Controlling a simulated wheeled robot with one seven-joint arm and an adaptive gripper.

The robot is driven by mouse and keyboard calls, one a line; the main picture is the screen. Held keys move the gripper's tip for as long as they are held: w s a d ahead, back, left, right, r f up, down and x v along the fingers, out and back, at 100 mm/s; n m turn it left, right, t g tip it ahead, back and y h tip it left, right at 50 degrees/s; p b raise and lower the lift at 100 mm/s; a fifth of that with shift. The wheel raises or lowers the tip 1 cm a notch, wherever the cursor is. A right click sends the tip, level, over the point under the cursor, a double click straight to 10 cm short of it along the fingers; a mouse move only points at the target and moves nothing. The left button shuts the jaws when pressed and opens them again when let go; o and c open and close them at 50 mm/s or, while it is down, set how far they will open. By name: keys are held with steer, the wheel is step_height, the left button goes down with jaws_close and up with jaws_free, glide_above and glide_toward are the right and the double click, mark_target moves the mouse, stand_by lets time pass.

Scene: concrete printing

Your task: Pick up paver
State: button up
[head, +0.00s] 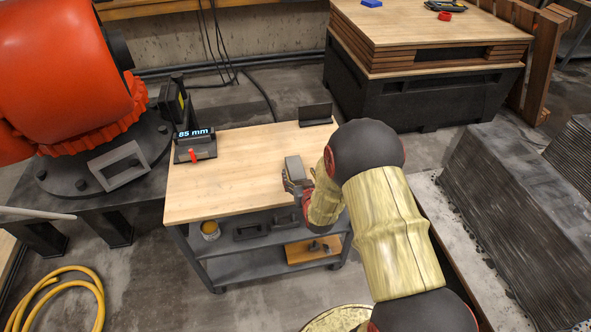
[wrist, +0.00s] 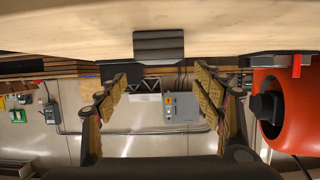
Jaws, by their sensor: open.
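The paver (head: 294,168) is a small grey block on the light wooden top of the cart (head: 235,165), near the middle right. In the wrist view, which looks upside down, the paver (wrist: 158,45) appears as a dark grey block against the wooden surface, centred between the fingers and beyond their tips. My gripper (head: 297,187) is at the near side of the paver, low by the front edge of the top. In the wrist view my gripper (wrist: 158,82) has its two fingers spread wide with nothing between them. Contact with the paver is not visible.
A device reading "85 mm" (head: 195,143) stands at the left of the cart top, and a dark angled plate (head: 315,114) at its back right. An orange robot (head: 65,75) is at left. Ribbed grey printed concrete (head: 530,200) lies at right. The cart top's left half is mostly clear.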

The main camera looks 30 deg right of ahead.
mark_target(295, 167)
steer(key=b+x, duration=0.1)
steer(key=x, duration=0.2)
steer(key=b+x, duration=0.1)
steer(key=x, duration=0.3)
steer(key=shift+s+f, duration=0.15)
steer(key=shift+f, duration=0.25)
steer(key=shift+w, duration=0.3)
steer(key=c, duration=1.7)
steer(key=shift+d+r, duration=0.1)
jaws_close()
